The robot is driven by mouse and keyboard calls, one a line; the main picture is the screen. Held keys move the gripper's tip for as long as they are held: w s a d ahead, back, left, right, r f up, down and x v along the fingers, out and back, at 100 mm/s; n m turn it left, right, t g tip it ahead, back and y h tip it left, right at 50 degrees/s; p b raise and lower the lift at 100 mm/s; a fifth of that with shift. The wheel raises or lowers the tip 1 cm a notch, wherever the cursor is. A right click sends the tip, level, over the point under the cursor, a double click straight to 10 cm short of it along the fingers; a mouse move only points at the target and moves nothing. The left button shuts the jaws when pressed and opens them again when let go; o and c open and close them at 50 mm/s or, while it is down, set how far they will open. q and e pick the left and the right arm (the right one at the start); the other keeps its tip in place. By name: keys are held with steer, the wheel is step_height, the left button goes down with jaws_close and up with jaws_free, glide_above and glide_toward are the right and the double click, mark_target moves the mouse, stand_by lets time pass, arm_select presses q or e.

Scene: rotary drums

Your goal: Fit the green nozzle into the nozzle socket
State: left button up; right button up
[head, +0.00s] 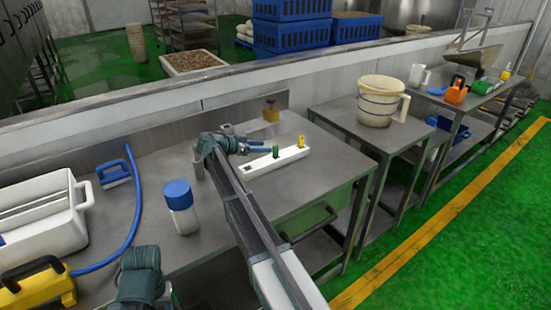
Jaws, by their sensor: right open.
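The green nozzle (276,151) stands upright in a long white block (262,166) on the steel table. A yellow nozzle (301,141) stands in the same block, to its right. The block's left part shows a small dark hole. A brass-coloured block (271,114) with a dark top stands behind, near the table's back edge; I cannot tell which of these is the nozzle socket. My right gripper (262,148) is open and empty, just left of the green nozzle, its fingers pointing right towards it. My left gripper is out of view; only part of my left arm shows at the bottom.
A blue-capped jar (181,208) stands left of my right arm. A blue hose (133,205), a blue brush (113,174) and a white bin (40,217) lie further left. A beige bucket (378,102) stands on the adjoining table. Bare tabletop lies right of the white block.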

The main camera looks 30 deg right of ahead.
mark_target(276, 147)
steer(key=shift+x, duration=1.3)
steer(key=shift+w+d+f+b, duration=0.1)
steer(key=shift+d+f+b, duration=0.3)
steer(key=shift+b, duration=0.2)
steer(key=b+x, duration=0.1)
steer(key=x, duration=0.2)
steer(key=shift+w+d+f+b, duration=0.15)
steer(key=shift+d+f+b, duration=0.05)
steer(key=shift+d+b, duration=0.1)
steer(key=shift+d, duration=0.25)
jaws_close()
